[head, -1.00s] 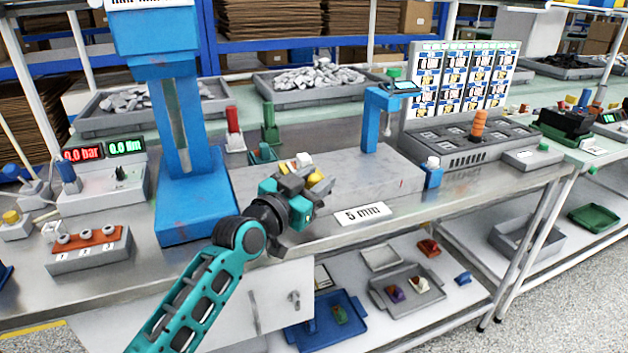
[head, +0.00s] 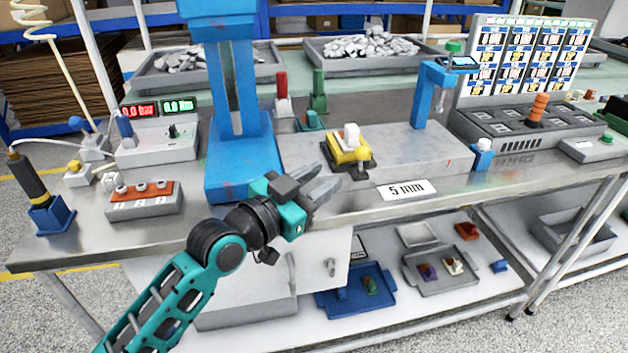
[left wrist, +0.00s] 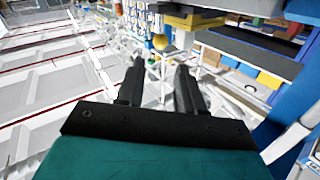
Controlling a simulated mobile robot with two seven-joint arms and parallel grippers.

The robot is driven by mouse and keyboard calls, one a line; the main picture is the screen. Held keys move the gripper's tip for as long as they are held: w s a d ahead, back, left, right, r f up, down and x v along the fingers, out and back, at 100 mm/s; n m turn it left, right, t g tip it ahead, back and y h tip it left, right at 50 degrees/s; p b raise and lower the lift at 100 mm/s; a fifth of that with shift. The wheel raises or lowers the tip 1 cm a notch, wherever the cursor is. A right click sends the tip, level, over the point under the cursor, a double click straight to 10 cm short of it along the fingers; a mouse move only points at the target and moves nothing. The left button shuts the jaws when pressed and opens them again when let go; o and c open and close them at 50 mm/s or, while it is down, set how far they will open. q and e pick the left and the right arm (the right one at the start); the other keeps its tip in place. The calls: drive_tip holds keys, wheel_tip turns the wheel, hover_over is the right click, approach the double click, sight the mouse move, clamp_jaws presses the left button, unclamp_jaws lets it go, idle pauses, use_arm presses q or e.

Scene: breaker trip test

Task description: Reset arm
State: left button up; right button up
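My left gripper (head: 325,182) is in front of the grey block (head: 425,150), near the bench's front edge. Its dark fingers stand apart with nothing between them, which the left wrist view (left wrist: 160,82) also shows. A yellow part (head: 349,150) with a white piece (head: 352,134) on top sits in a dark holder on the grey block, behind the fingertips and apart from them. My right gripper is in neither view.
A blue press column (head: 235,110) stands left of the block. A blue post with a small display (head: 436,85) is at its right. A "5 mm" sign (head: 407,190) is at the front edge. A lower shelf holds trays, including a blue one (head: 345,303).

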use_arm(q)
drive_tip(key=shift+s+a, duration=0.3)
drive_tip(key=shift+s, duration=0.15)
